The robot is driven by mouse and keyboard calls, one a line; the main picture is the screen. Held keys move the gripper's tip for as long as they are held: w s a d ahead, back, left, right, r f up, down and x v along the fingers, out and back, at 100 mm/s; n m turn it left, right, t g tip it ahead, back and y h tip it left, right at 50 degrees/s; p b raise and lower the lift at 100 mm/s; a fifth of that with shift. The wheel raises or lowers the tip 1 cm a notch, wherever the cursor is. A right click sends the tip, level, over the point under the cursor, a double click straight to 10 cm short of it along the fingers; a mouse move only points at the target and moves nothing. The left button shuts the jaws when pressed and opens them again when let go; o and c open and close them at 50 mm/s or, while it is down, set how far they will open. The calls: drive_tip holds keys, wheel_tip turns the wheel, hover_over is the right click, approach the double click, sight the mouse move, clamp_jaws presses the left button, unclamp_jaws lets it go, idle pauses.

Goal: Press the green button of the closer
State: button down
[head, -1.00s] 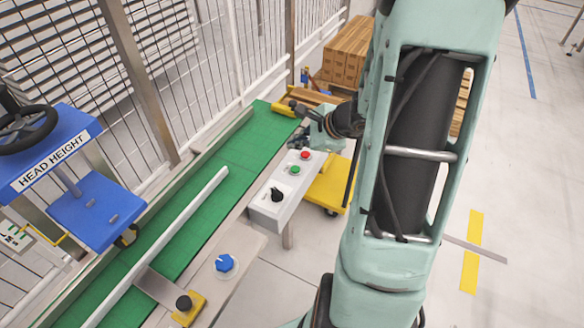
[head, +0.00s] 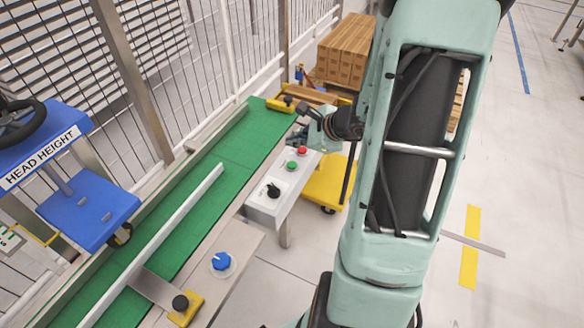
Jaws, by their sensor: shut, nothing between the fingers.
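The green button (head: 292,165) sits on the top face of a pale grey control box (head: 262,206), beside the green conveyor. A red button (head: 302,150) is just beyond it, and a black rotary knob (head: 273,190) is on its nearer side. My gripper (head: 298,136) is small in the head view, above the far end of the box, near the red button. It appears apart from the green button, which is in plain view. The fingers look shut with nothing between them. Their exact height over the box is hard to tell.
A green conveyor (head: 225,160) with a white rail (head: 165,235) runs along the left. A blue knob (head: 221,261) is nearer me. A yellow cart (head: 326,185) and stacked cartons (head: 345,48) stand beyond. A wire fence (head: 220,65) lines the far left. Open floor lies right.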

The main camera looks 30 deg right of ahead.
drive_tip(key=b, duration=0.3)
hover_over(293, 166)
wheel_tip(293, 166, down, 4)
drive_tip(key=shift+f, duration=0.25)
drive_tip(key=shift+f+b, duration=0.8)
drive_tip(key=shift+b, duration=0.05)
drive_tip(key=shift+f+b, duration=0.2)
drive_tip(key=shift+b, duration=0.1)
drive_tip(key=shift+f+b, duration=0.2)
drive_tip(key=shift+b, duration=0.2)
